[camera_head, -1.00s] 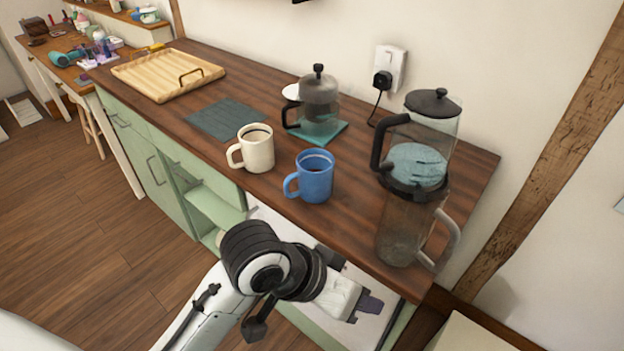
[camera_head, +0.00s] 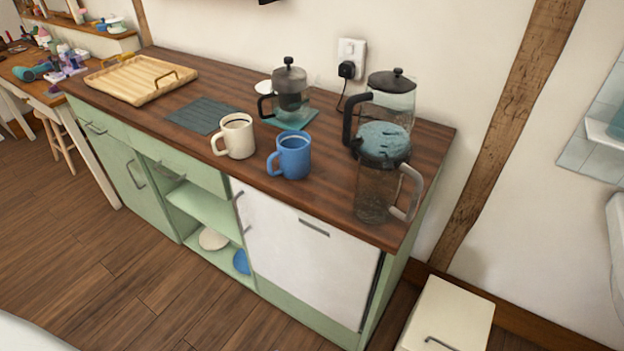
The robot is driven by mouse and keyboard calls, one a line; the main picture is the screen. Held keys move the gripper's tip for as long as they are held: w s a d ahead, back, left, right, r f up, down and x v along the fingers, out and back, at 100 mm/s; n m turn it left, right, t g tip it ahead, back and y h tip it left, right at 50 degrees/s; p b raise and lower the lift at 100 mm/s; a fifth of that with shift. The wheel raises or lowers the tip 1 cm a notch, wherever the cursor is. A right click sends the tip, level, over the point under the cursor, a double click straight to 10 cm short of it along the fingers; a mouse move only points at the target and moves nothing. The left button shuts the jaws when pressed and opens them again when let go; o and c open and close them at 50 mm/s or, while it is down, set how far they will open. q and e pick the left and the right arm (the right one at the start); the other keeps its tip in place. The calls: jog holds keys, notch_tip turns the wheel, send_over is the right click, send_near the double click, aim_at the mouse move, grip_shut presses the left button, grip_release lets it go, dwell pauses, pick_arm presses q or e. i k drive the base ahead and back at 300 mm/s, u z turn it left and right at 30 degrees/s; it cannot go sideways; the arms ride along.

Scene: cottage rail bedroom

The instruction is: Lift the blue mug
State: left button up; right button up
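The blue mug (camera_head: 293,157) stands upright near the front edge of the wooden counter (camera_head: 330,183). Its handle points left. A cream mug (camera_head: 238,138) stands just to its left and slightly behind, its handle also to the left. Neither of my grippers shows in the head view now, so whether they are open or shut cannot be seen. Nothing touches the blue mug from the front.
A glass pitcher (camera_head: 375,190) stands on the counter to the right, with a kettle (camera_head: 390,100) behind it. A French press (camera_head: 290,88) stands on a teal mat (camera_head: 297,121) at the back. A slate mat (camera_head: 203,115) and wooden tray (camera_head: 140,79) lie left. A cream bin (camera_head: 450,315) stands at lower right.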

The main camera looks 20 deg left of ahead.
aim_at(294, 146)
jog(key=z, duration=0.4)
jog(key=k, duration=0.85)
jog(key=u, duration=0.55)
jog(key=i, duration=0.8)
jog(key=u, duration=0.2)
